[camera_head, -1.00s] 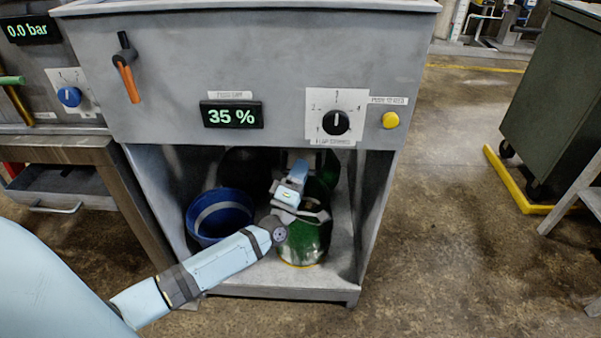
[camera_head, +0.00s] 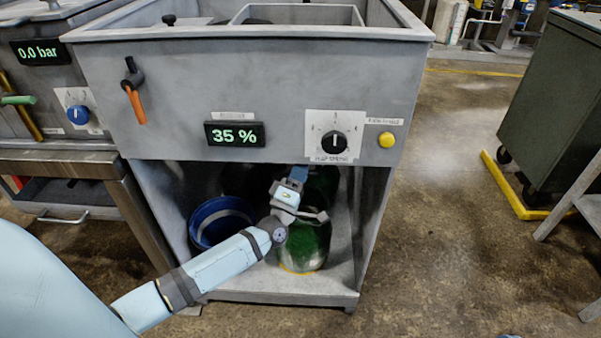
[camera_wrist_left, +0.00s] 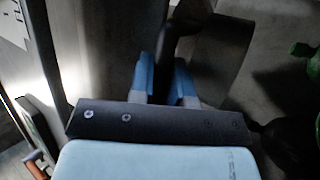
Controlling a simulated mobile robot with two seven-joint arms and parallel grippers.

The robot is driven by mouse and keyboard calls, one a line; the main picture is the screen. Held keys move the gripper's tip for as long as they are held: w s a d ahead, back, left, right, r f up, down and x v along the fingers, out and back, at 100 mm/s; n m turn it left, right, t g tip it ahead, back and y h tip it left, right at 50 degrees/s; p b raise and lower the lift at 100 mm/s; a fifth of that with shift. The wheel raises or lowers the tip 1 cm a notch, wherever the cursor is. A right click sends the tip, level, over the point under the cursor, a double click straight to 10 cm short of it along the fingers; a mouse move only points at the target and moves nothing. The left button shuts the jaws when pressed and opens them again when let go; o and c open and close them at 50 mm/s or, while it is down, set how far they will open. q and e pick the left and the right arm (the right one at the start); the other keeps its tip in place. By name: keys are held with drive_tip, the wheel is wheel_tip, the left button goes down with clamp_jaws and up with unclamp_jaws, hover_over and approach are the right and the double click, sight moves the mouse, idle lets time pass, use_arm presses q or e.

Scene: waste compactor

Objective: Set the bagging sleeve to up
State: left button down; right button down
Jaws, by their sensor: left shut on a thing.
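My left gripper (camera_head: 297,174) reaches into the open bay under the grey machine (camera_head: 270,90), just below the front panel's lower edge. In the left wrist view its blue fingers (camera_wrist_left: 163,75) are shut on a dark curved handle (camera_wrist_left: 182,32). I cannot tell for sure whether this handle belongs to the bagging sleeve; its far end is hidden in shadow. In the head view the gripper and arm hide the handle. My right gripper is not in view.
In the bay, a blue bucket (camera_head: 222,220) stands left of the arm and a green container (camera_head: 303,250) behind it. The panel carries an orange-handled lever (camera_head: 135,95), a 35 % display (camera_head: 235,134), a black dial (camera_head: 334,142) and a yellow button (camera_head: 386,140).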

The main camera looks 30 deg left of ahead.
use_arm(q)
drive_tip(key=shift+r, duration=0.3)
drive_tip(key=c, duration=1.1)
unclamp_jaws()
drive_tip(key=shift+r, duration=0.1)
drive_tip(key=shift+f, duration=0.2)
drive_tip(key=shift+s+f, duration=0.1)
drive_tip(key=shift+s, duration=0.1)
drive_tip(key=p+v, duration=0.2)
drive_tip(key=v, duration=1.1)
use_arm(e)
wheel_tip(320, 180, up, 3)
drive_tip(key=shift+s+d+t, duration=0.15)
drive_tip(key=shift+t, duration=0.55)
use_arm(q)
drive_tip(key=shift+s+f, duration=0.1)
